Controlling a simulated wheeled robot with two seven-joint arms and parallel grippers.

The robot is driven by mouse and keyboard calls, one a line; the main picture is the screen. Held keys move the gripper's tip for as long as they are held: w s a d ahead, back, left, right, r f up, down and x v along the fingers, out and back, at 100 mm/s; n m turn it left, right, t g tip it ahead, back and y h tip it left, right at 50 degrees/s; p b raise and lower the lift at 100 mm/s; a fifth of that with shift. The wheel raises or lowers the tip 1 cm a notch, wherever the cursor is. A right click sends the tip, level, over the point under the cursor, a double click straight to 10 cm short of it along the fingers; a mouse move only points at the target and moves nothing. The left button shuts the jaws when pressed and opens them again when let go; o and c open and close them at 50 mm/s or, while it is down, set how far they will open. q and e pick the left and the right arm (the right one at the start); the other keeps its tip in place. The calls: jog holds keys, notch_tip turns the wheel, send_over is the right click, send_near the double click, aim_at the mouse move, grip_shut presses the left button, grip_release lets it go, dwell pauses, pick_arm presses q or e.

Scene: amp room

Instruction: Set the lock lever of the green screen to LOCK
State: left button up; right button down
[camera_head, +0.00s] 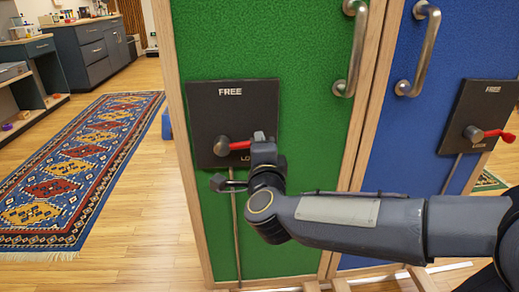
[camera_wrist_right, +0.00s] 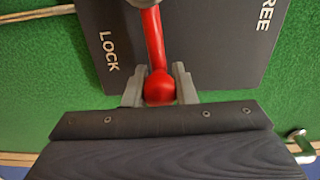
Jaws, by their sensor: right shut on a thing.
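The green screen (camera_head: 310,210) stands upright ahead with a dark lock plate (camera_head: 235,95) on it. The plate reads FREE at its top; LOCK, at lower right, is partly hidden by my gripper in the head view. The red lock lever (camera_head: 239,145) runs from a grey hub roughly level to the right, between the two words. My right gripper (camera_head: 263,145) is at the lever's outer end. In the right wrist view its fingers (camera_wrist_right: 159,88) are shut on the lever's red ball knob (camera_wrist_right: 159,86), one on each side. My left gripper is not in view.
The green screen's metal handle (camera_head: 353,50) is above right of my gripper. A blue screen (camera_head: 437,120) with its own handle, plate and red lever (camera_head: 495,134) adjoins at right. A patterned rug (camera_head: 85,165) lies on the open floor at left, with cabinets (camera_head: 95,48) behind.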

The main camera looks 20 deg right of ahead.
jog(key=shift+f, duration=0.15)
jog(key=c, duration=1.2)
grip_release()
jog(key=shift+s, duration=0.1)
jog(key=shift+s+a, duration=0.15)
jog(key=shift+s, duration=0.2)
jog(key=p+v, duration=0.2)
jog(key=v, duration=0.4)
jog(key=shift+s, duration=0.4)
